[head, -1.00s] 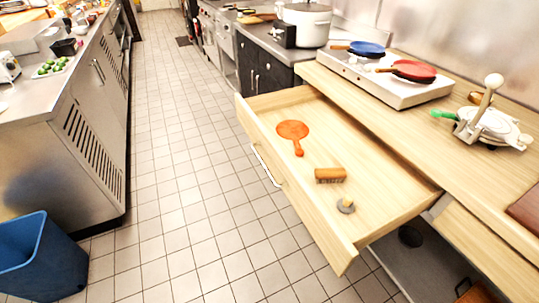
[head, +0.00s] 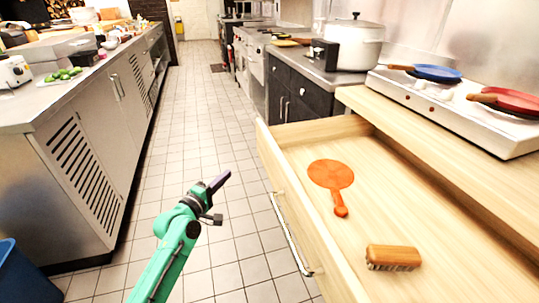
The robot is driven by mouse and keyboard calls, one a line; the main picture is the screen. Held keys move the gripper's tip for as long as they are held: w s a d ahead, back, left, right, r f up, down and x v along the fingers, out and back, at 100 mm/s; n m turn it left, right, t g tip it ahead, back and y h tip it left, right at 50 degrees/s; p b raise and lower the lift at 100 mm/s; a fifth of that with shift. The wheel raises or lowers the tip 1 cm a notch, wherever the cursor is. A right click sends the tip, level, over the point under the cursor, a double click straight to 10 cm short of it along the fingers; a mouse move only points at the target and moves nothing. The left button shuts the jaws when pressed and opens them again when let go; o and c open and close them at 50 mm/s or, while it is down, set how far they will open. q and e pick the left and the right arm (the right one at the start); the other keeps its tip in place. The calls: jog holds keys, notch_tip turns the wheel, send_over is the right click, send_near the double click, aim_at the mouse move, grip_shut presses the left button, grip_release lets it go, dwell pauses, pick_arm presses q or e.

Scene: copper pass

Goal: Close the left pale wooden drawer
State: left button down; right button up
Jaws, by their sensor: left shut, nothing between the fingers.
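The pale wooden drawer (head: 268,150) stands pulled open on the right of the head view, with its front panel facing the aisle. A metal bar handle (head: 290,236) is on that front. An orange paddle-shaped utensil (head: 331,174) and a wooden brush (head: 393,256) lie inside it. My left gripper (head: 219,182) is at the end of the green arm, in the aisle to the left of the drawer front. It is shut and empty, apart from the drawer and handle. My right gripper is not in view.
A pale wooden counter (head: 440,146) runs above the drawer and carries a white cooktop (head: 450,112) with a blue pan (head: 438,73) and a red pan (head: 505,99). A steel counter (head: 85,165) lines the left. The tiled aisle between is clear. A blue bin (head: 22,278) stands lower left.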

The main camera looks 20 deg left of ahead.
pick_arm(q)
jog(key=w+r, duration=0.1)
jog(key=r, duration=0.1)
jog(key=b, duration=0.1)
send_near(261, 147)
jog(key=w+a, duration=0.2)
jog(key=w, duration=0.1)
jog(key=w+d, duration=0.2)
jog(key=d, duration=0.1)
jog(key=shift+w+t+p, duration=0.15)
jog(key=shift+t+p, duration=0.15)
jog(key=shift+w+d, duration=0.1)
jog(key=shift+d, duration=0.05)
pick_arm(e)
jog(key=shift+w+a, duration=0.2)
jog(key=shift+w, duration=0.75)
